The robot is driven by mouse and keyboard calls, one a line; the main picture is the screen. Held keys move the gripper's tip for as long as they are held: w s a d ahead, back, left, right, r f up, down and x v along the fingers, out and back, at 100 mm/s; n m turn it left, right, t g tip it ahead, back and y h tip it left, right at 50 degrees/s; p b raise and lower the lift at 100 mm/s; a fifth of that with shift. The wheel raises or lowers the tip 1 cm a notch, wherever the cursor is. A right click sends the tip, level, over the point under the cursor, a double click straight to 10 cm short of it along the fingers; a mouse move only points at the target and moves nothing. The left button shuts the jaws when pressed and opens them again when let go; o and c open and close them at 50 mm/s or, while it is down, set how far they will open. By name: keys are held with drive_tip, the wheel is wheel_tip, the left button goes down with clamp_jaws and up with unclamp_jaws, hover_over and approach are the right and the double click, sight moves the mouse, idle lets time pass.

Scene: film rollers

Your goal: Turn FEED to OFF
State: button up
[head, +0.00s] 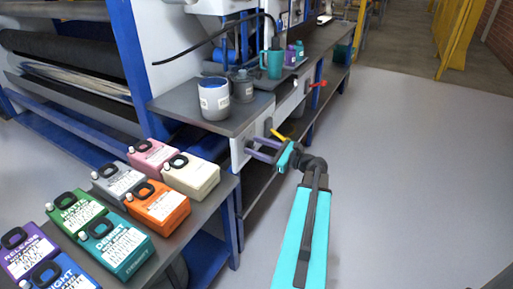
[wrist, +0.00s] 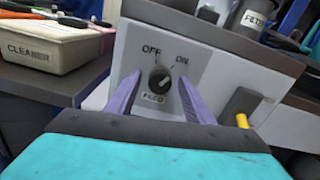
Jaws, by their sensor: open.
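The FEED knob (wrist: 160,80) is a round black dial on a pale panel (wrist: 215,68) in the wrist view. OFF is printed at its upper left, ON at its upper right, and a FEED label sits below. A light mark on the knob seems to point up and right, toward ON. My gripper (wrist: 158,76) is open, with one purple finger on each side of the knob; contact cannot be told. In the head view my gripper (head: 249,146) is at the panel on the bench's front end, and the knob is hidden there.
A yellow-handled lever (wrist: 242,120) sits right of the knob. A cream container labelled CLEANER (wrist: 50,50) stands at left. In the head view, several coloured jugs (head: 158,206) crowd the lower-left shelf, and a red lever (head: 318,84) sits farther along. Floor at right is clear.

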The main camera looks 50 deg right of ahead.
drive_tip(key=shift+c, duration=0.2)
drive_tip(key=c, duration=1)
drive_tip(key=shift+f+n, duration=0.1)
drive_tip(key=shift+n, duration=0.3)
drive_tip(key=n+b, duration=0.3)
drive_tip(key=n, duration=0.2)
drive_tip(key=shift+a+f, duration=0.1)
drive_tip(key=shift+f, duration=0.05)
drive_tip(key=n+b, duration=0.2)
drive_tip(key=n, duration=0.1)
drive_tip(key=shift+s+n+b, duration=0.1)
drive_tip(key=shift+n+b, duration=0.2)
drive_tip(key=shift+b, duration=0.05)
drive_tip(key=shift+n+b, duration=0.95)
drive_tip(key=shift+n, duration=0.45)
